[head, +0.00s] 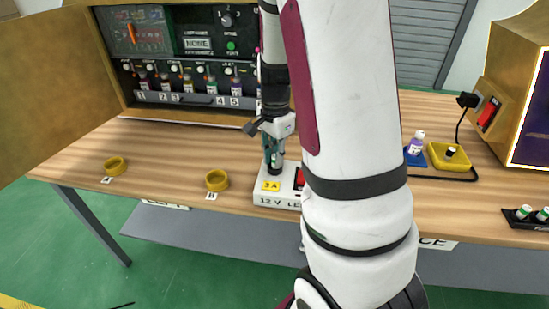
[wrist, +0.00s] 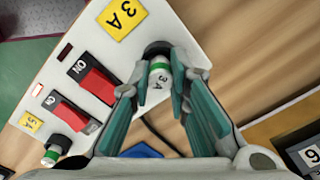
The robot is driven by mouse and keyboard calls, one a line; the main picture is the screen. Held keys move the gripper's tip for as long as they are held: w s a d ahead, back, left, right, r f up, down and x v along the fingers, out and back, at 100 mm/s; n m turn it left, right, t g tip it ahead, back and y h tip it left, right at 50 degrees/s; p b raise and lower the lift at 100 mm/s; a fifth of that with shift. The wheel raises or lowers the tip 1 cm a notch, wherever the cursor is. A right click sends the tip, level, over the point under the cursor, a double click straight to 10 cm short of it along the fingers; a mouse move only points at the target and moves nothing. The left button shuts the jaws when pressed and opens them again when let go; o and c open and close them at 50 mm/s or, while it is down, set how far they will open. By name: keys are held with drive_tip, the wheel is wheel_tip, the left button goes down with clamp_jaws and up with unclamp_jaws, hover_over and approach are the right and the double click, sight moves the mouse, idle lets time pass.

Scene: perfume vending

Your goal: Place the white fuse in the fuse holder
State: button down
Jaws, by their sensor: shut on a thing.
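The white fuse (wrist: 160,76), marked 3 A with a green band, is between the fingertips of my gripper (wrist: 162,88) in the wrist view. My gripper is shut on it. The fuse end is at the black round fuse holder (wrist: 157,48) beside the yellow 3 A label (wrist: 123,18); I cannot tell how deep it sits. In the head view my gripper (head: 274,156) points down over the holder (head: 274,170) on the white 12 V box (head: 266,199). The fuse is mostly hidden there by the fingers.
The box carries red switches (wrist: 98,85) and another fuse (wrist: 52,155) by a second label. Yellow rings (head: 116,166) (head: 217,180) stand left on the table. A purple bottle (head: 416,146) and yellow button box (head: 450,157) stand right. Fuses lie in a black rack (head: 533,223).

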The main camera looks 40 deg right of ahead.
drive_tip(key=shift+f, duration=0.45)
drive_tip(key=shift+s+f+b, duration=0.15)
drive_tip(key=shift+f+b, duration=0.2)
drive_tip(key=c, duration=1.5)
unclamp_jaws()
drive_tip(key=shift+a, duration=0.1)
drive_tip(key=shift+f, duration=0.2)
drive_tip(key=shift+r, duration=0.15)
